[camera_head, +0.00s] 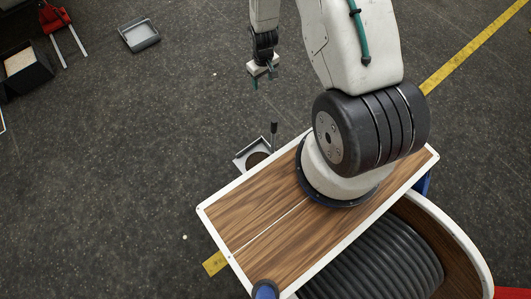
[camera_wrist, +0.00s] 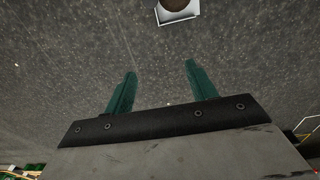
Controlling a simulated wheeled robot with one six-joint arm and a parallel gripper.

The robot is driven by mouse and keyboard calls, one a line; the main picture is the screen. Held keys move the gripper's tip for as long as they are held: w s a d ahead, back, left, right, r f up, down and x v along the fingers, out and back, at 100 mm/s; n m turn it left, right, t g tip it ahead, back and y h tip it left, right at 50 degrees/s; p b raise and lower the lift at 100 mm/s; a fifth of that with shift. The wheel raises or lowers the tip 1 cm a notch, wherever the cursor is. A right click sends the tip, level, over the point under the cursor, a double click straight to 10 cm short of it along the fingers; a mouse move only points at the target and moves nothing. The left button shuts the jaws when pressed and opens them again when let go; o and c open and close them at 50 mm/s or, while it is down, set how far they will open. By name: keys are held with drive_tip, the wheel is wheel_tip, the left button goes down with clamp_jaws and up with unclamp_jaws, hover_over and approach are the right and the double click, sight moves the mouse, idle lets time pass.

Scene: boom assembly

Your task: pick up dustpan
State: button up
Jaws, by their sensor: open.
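The likely dustpan (camera_head: 240,160) is a shallow pale-rimmed pan on the floor with an upright dark handle, just behind my wooden deck. The deck partly hides it, and a round brown thing sits inside. A pale pan holding something brown shows at the top edge of the wrist view (camera_wrist: 178,17), cut off; it looks like the same one. My gripper (camera_head: 262,80) hangs above the floor farther back than the pan, apart from it. In the wrist view its two green fingers (camera_wrist: 160,70) are spread, with only floor between them.
A grey shallow tray (camera_head: 139,36) lies on the floor at the upper left. A dark bin (camera_head: 24,72) and a red thing with pale legs (camera_head: 55,18) are at the far left. A yellow floor line (camera_head: 475,52) runs at the right. The floor at left centre is mostly clear.

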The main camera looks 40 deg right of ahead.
hover_over(274, 120)
drive_tip(key=f, duration=0.9)
drive_tip(key=w+f, duration=0.1)
drive_tip(key=f, duration=0.4)
drive_tip(key=shift+f, duration=0.25)
drive_tip(key=f, duration=0.5)
drive_tip(key=s+f, duration=0.1)
drive_tip(key=f, duration=0.2)
drive_tip(key=shift+d, duration=0.1)
drive_tip(key=shift+c, duration=0.3)
clamp_jaws()
